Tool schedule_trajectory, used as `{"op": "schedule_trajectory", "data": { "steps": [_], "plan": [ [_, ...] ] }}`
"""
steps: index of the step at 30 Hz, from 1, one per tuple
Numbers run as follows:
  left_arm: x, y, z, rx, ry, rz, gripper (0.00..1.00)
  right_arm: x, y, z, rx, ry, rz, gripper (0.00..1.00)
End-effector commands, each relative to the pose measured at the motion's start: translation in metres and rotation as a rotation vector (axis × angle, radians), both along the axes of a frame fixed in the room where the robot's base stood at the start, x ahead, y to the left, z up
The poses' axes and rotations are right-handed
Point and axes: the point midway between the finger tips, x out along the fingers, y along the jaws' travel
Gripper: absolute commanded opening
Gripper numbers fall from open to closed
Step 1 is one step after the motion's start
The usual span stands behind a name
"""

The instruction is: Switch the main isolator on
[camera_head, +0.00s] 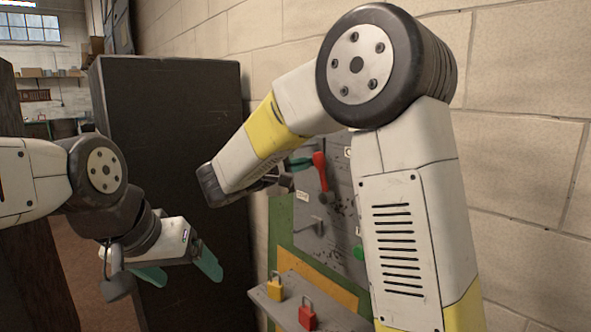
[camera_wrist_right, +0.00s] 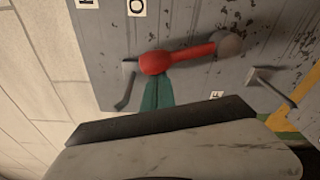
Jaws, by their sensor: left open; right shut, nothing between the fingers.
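The grey panel (camera_head: 310,215) on the wall carries a red lever handle (camera_head: 320,168), which I take as the isolator's. In the right wrist view the handle (camera_wrist_right: 190,54) runs from a round red end to a grey knob-like part at its right. My right gripper (camera_head: 300,162) is shut and empty; its teal fingertips (camera_wrist_right: 157,92) are right at the handle's round end. I cannot tell whether they touch it. My left gripper (camera_head: 180,268) is open and empty, well left of the panel. My right arm hides part of the panel.
A shelf (camera_head: 290,307) below the panel carries a yellow padlock (camera_head: 274,287) and a red padlock (camera_head: 307,314). A green button (camera_head: 359,253) is beside my right arm. A tall dark cabinet (camera_head: 170,100) stands left of the panel. Small grey levers (camera_wrist_right: 270,82) project from the panel.

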Motion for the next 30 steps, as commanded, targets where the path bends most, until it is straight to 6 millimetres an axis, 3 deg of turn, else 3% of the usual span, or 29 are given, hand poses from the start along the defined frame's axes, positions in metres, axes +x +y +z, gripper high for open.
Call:
{"op": "schedule_trajectory", "data": {
  "steps": [9, 30],
  "plan": [
    [0.000, 0.000, 0.000, 0.000, 0.000, 0.000, 0.81, -0.016, -0.012, 0.010, 0.122, -0.168, -0.001, 0.00],
    [0.000, 0.000, 0.000, 0.000, 0.000, 0.000, 0.81, -0.025, -0.019, 0.013, 0.117, -0.162, -0.005, 0.00]
  ]
}}
